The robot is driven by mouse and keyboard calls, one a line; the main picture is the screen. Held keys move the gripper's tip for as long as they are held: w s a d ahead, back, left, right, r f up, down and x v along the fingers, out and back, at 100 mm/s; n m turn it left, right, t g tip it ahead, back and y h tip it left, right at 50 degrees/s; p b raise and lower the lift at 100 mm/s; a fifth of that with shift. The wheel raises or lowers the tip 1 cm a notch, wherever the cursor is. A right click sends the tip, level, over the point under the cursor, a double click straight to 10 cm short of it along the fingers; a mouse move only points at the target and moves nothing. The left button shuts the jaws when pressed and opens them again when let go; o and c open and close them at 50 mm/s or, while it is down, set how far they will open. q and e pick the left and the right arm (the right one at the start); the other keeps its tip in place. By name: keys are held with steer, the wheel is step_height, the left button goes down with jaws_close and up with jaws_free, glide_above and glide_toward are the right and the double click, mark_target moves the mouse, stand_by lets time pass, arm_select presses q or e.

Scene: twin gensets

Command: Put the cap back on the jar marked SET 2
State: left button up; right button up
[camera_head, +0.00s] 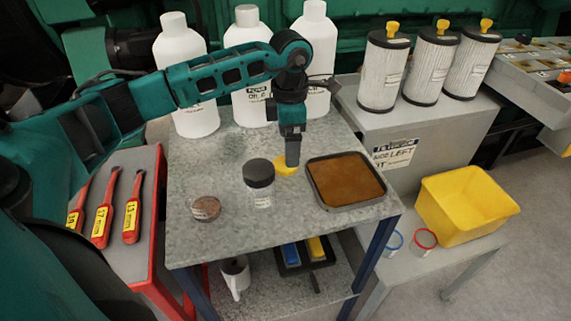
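A small jar (261,196) with a clear lower part and a dark grey top stands upright on the grey metal table top; its label is too small to read. A flat round brownish disc (206,208) lies to its left; I cannot tell if it is a cap. A yellow round piece (284,168) is at the tip of my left gripper (292,162), behind and right of the jar. The gripper points down, and its fingers look close together. I cannot tell whether they hold the yellow piece or are only in front of it. My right gripper is not in view.
A tray (383,199) of brown content sits right of the jar. Several white bottles (180,60) stand behind. Red-handled tools (132,207) lie at left. White filters (384,70), a yellow bin (466,204) and red-rimmed (424,240) and blue-rimmed (392,242) jars are at right.

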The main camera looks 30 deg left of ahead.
arm_select(q)
steer(key=shift+w+a+f, duration=0.1)
steer(key=shift+a+f, duration=0.05)
steer(key=shift+f, duration=1.2)
steer(key=shift+w+a+f, duration=0.1)
steer(key=shift+a+f, duration=0.05)
steer(key=shift+f, duration=1.2)
steer(key=c, duration=1.2)
steer(key=shift+r, duration=0.1)
steer(key=shift+r, duration=0.1)
step_height(320, 180, up, 20)
steer(key=shift+f+p, duration=0.1)
steer(key=shift+p, duration=0.45)
